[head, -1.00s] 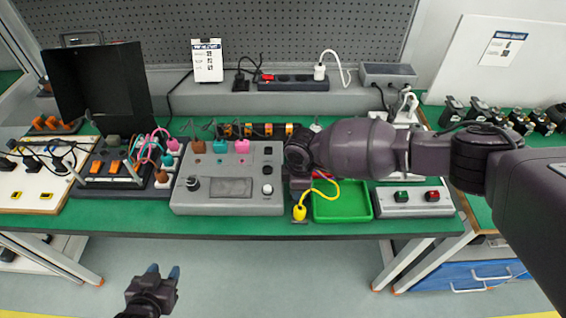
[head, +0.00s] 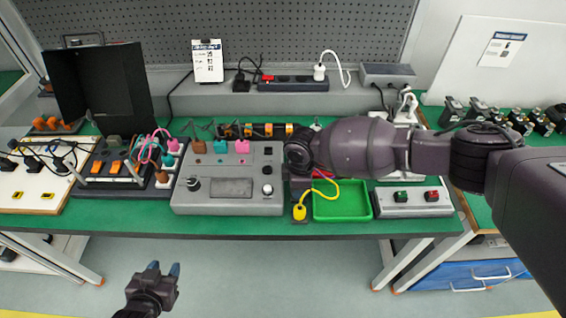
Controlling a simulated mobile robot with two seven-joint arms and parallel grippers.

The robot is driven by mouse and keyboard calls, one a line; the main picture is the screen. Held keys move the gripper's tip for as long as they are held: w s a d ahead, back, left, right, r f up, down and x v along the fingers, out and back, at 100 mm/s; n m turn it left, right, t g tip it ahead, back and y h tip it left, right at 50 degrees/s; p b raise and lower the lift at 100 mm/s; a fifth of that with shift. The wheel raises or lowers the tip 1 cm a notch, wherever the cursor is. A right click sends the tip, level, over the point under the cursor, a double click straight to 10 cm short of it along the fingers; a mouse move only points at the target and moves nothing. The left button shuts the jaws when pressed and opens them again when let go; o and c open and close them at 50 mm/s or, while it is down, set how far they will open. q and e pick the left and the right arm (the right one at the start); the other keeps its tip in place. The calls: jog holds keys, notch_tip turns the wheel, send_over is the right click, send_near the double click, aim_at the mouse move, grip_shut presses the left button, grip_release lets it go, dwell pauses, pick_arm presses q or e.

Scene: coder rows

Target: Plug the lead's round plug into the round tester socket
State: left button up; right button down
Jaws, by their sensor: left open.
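The tester is a grey box (head: 228,198) on the green bench, with a small screen, knobs and several coloured plugs along its back edge. I cannot tell which of its sockets is the round one. A yellow lead (head: 336,196) runs to a yellow plug (head: 299,212) at the bench's front edge, right of the tester. My right arm reaches in from the right over the bench; its gripper (head: 299,178) is mostly hidden behind its own wrist, above the lead, right of the tester. My left gripper (head: 164,269) is open and empty, low in front of the bench.
A green tray (head: 342,206) and a grey box with green and red switches (head: 412,197) lie right of the tester. A black panel with coloured leads (head: 110,172) stands left. A power strip (head: 293,84) sits on the back ledge.

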jog(key=shift+r, duration=0.15)
jog(key=shift+r+p, duration=0.7)
jog(key=shift+r, duration=0.05)
jog(key=shift+r+p, duration=0.3)
jog(key=shift+r, duration=0.05)
